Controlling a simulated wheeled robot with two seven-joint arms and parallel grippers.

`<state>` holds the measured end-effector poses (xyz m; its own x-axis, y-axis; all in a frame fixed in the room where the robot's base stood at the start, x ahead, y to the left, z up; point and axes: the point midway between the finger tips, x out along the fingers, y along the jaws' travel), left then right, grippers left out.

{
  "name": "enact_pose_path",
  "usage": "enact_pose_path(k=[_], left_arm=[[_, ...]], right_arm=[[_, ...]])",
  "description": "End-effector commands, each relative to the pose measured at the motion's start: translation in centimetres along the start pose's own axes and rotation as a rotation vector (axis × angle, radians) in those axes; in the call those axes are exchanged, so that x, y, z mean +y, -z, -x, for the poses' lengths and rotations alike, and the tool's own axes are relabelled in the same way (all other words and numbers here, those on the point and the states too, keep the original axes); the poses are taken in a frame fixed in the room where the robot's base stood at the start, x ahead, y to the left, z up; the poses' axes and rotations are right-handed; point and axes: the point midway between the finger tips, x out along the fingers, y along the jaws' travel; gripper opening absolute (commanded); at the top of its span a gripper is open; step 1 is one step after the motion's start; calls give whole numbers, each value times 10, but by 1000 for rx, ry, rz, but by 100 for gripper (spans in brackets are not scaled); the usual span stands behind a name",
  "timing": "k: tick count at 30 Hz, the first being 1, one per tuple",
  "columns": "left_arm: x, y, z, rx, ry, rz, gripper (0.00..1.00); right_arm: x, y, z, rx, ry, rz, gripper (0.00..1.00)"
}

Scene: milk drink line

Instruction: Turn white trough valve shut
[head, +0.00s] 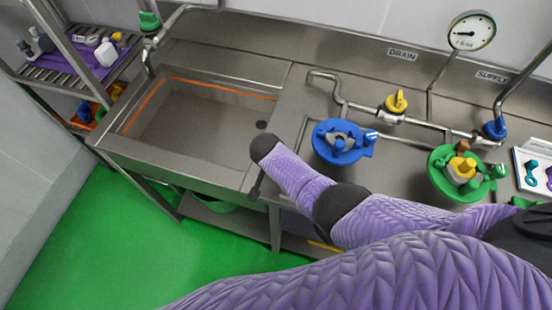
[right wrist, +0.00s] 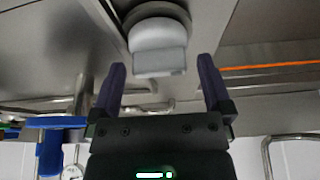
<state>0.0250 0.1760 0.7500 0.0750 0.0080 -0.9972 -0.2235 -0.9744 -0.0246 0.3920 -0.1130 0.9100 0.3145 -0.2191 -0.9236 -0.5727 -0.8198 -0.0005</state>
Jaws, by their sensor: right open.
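In the right wrist view a white valve (right wrist: 158,42) with a round base and a blocky handle sits on a grey metal surface. My right gripper (right wrist: 161,72) is open, with its two dark fingers to either side of the lower part of the handle. A gap shows on both sides, so I see no firm contact. In the head view my purple right arm reaches over the counter toward the front of the steel trough (head: 190,155). Its gripper and the white valve are hidden there. My left gripper is not in view.
A blue round fitting (head: 338,152) and a green one (head: 450,185) sit on the counter. A yellow valve (head: 396,102), a blue valve (head: 494,129) and a gauge (head: 471,32) stand behind. A green-handled tap (head: 149,21) is at the trough's back left. The left floor is clear.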

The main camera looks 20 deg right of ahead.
Motion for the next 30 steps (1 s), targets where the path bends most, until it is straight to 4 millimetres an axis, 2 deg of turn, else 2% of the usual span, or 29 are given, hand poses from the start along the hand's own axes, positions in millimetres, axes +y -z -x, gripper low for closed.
enact_pose_path(k=[2,5,12,16,20,30], left_arm=[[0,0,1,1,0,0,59],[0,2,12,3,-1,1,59],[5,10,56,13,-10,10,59],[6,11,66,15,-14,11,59],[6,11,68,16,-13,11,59],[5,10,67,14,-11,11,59]], right_arm=[[0,0,1,0,0,0,100],[0,1,13,-1,1,0,100],[0,3,72,0,3,-1,100],[0,1,93,-1,2,-1,100],[0,0,100,-1,0,-1,100],[0,0,99,0,0,0,100]])
